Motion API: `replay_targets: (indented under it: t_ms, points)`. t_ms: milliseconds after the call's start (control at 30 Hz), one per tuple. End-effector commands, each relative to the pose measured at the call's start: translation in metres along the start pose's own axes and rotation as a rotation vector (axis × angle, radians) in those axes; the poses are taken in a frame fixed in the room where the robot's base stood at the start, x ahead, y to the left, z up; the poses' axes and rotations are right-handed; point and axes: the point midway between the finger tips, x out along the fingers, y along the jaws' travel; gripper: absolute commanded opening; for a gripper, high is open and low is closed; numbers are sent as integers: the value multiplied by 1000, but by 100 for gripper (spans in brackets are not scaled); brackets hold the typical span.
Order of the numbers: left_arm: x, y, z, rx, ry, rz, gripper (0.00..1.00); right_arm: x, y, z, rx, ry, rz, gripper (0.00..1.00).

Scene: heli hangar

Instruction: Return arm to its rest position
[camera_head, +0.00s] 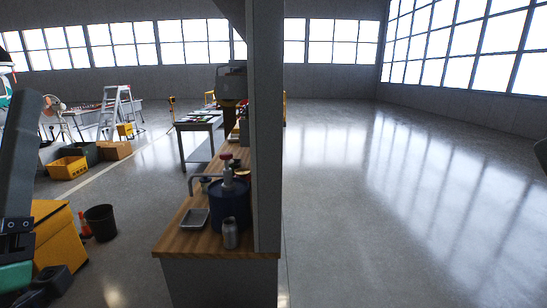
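Neither of my grippers shows clearly. A dark grey link at the left edge, with a dark joint and a green part below it, looks like part of my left arm. A small dark shape at the right edge may be part of my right arm, but too little shows to tell. No gripper fingers are visible on either side, and nothing held can be seen.
A wooden-topped workbench (171,244) stands at the centre beside a tall grey post (267,130). It carries a blue drum (236,206), a grey tray (195,219) and a metal can (230,234). A yellow cabinet (60,243) and black bin (101,222) stand left. Right floor is clear.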

Motion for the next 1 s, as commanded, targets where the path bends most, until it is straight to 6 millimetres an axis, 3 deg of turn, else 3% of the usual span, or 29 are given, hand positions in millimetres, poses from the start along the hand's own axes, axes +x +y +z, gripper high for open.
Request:
replay_targets:
  t_ms: [33,167,200,467,800,1000]
  points:
    - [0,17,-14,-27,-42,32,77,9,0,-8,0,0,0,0]
    - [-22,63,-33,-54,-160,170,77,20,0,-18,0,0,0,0]
    - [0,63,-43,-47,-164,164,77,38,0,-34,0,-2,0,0]
    - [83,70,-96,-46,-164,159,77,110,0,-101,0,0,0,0]
    - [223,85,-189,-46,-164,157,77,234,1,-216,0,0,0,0]
    - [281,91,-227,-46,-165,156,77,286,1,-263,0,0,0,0]
